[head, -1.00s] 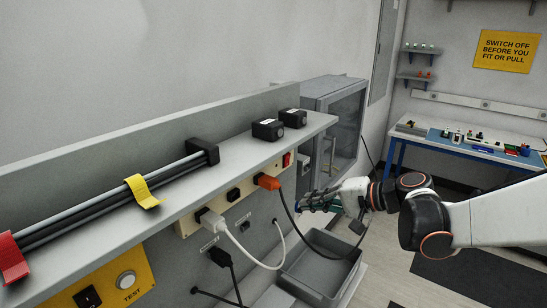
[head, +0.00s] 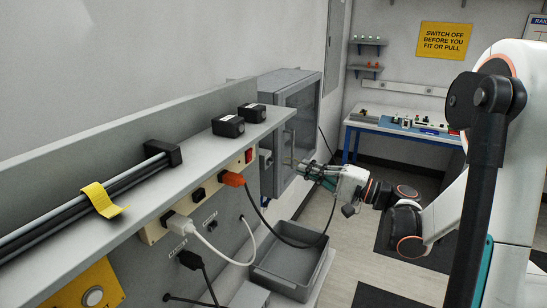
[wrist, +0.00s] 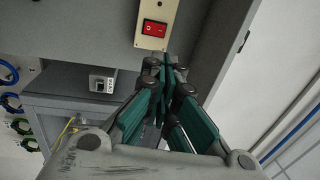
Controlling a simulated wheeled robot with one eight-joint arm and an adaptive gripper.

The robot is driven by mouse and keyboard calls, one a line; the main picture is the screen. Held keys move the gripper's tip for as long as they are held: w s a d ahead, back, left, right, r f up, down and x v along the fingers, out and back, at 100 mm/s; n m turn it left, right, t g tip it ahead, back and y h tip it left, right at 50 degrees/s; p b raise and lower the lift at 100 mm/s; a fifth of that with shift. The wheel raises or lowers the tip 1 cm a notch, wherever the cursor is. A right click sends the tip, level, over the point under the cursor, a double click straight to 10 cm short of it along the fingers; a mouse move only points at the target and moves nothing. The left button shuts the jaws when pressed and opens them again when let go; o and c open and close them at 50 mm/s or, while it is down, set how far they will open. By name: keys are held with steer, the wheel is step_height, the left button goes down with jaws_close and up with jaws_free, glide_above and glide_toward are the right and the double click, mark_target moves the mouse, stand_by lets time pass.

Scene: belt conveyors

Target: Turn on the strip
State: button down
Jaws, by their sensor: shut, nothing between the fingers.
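The beige power strip (head: 213,187) runs along the front of the grey bench, under its shelf. Its red rocker switch (head: 249,155) sits at the far end. The switch also shows in the wrist view (wrist: 154,29), with white marks on it; I cannot tell which way it is set. An orange plug (head: 233,179) and a white plug (head: 180,222) are in the strip. My gripper (head: 297,163) is shut and empty, to the right of the switch and apart from it in the head view. In the wrist view its fingertips (wrist: 166,62) show just below the switch.
A grey cabinet (head: 301,120) stands beyond the strip's end. A grey bin (head: 290,268) lies below, with cables hanging near it. Two black boxes (head: 228,125) sit on the shelf. A small labelled grey box (wrist: 103,83) is left of my gripper in the wrist view.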

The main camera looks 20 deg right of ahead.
steer(key=b, duration=0.2)
glide_toward(250, 155)
steer(key=w+a+r, duration=0.2)
steer(key=w+a, duration=0.1)
steer(key=w, duration=0.2)
steer(key=shift+w+a, duration=0.25)
steer(key=shift+w, duration=0.2)
steer(key=shift+w+a+r, duration=0.15)
steer(key=shift+w+a, duration=0.1)
